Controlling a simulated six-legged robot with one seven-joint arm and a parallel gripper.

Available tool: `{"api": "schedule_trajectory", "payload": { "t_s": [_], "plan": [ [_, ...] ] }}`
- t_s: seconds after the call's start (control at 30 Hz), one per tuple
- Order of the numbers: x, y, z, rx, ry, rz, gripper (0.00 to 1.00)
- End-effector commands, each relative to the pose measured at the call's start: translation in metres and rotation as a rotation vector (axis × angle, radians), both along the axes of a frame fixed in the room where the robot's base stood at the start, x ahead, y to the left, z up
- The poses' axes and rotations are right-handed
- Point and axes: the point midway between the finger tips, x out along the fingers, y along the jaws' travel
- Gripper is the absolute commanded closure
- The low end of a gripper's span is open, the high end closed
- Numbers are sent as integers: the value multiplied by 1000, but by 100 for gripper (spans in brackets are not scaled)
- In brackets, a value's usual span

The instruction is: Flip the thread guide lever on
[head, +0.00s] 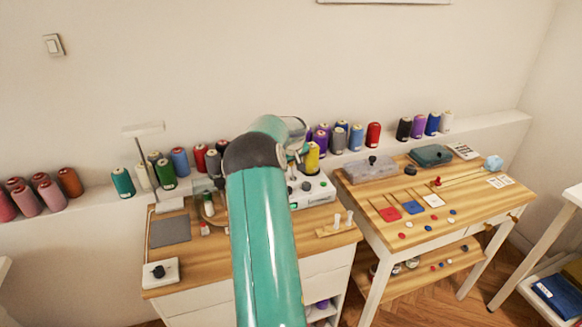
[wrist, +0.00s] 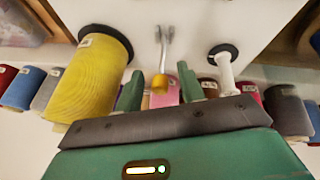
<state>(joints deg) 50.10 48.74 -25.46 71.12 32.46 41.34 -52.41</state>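A small metal lever (wrist: 164,45) with a yellow-orange tip (wrist: 160,82) stands out from the white machine face in the wrist view; it looks like the thread guide lever. My gripper (wrist: 159,76) has its two green fingers apart, one on each side of the tip in the picture. Nothing is held, and I cannot tell whether a finger touches the lever. In the head view the white machine (head: 318,190) sits on the left table, partly behind my arm. The lever and my fingertips cannot be made out there.
A yellow spool (wrist: 92,75) is close left of my fingers, and a white pin (wrist: 227,72) is close right. The left table (head: 200,265) also holds a grey mat (head: 169,231). Several thread spools line the wall ledge. The right table (head: 460,205) carries small parts.

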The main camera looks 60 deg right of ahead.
Motion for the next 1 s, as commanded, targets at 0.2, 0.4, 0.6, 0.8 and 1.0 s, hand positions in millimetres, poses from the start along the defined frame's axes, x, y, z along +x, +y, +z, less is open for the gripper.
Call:
{"api": "schedule_trajectory", "payload": {
  "t_s": [0.2,0.4,0.6,0.8,1.0],
  "plan": [
    [4,-7,-16,0,0,-1,61],
    [4,-7,-17,0,-1,-1,61],
    [4,-7,-17,0,-1,-1,89],
    [4,-7,-17,0,-1,-1,100],
    [3,-7,-16,-14,-15,-2,100]
  ]
}}
